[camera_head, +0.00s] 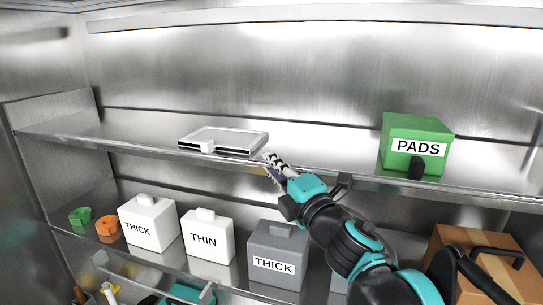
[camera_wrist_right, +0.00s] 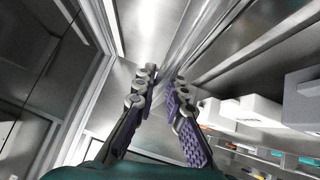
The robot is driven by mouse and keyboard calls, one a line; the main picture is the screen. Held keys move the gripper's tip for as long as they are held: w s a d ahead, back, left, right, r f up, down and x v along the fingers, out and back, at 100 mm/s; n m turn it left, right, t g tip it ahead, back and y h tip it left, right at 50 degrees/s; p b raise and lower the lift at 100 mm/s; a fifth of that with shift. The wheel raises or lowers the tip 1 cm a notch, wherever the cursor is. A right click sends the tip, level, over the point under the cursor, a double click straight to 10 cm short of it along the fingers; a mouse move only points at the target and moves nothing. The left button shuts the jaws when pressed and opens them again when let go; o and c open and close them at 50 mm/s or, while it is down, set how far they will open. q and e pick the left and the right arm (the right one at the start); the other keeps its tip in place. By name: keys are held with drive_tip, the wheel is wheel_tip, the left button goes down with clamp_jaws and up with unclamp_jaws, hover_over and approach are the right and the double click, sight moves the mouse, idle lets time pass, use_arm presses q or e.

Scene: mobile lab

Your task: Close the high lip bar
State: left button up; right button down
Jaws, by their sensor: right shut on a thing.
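The high lip bar (camera_head: 330,172) is a thin metal strip along the front edge of the upper shelf. My right gripper (camera_head: 270,165) reaches up from the lower right to this edge, just right of a white-rimmed tray. In the right wrist view its two purple-padded fingers (camera_wrist_right: 161,88) stand either side of the shiny metal edge (camera_wrist_right: 185,62), shut on the bar. The exact contact is partly hidden by the fingertips. My left gripper is not in view.
On the upper shelf are the flat white-rimmed tray (camera_head: 222,137) and a green PADS box (camera_head: 400,126). Below stand white THICK (camera_head: 150,218) and THIN (camera_head: 206,226) boxes, a grey THICK box (camera_head: 278,243), green and orange rings, and a cardboard box (camera_head: 500,250). The upper shelf between tray and PADS box is clear.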

drive_tip(key=shift+w+d+r+m+g+h+p, duration=0.2)
drive_tip(key=shift+w+m+g+p, duration=0.25)
drive_tip(key=shift+m+g+p, duration=0.6)
drive_tip(key=shift+w+d+r+m+g+h+p, duration=0.15)
drive_tip(key=shift+w+r+m+g+h+p, duration=0.25)
drive_tip(key=shift+m+g+p, duration=0.65)
drive_tip(key=shift+w+d+r+m+g+h+p, duration=0.1)
drive_tip(key=shift+w+d+m+g+h+p, duration=0.1)
drive_tip(key=shift+w+m+g+p, duration=0.75)
drive_tip(key=shift+s+f+n+p, duration=0.1)
drive_tip(key=shift+s+n+p, duration=0.15)
drive_tip(key=shift+s+p, duration=0.15)
drive_tip(key=c, duration=1.6)
unclamp_jaws()
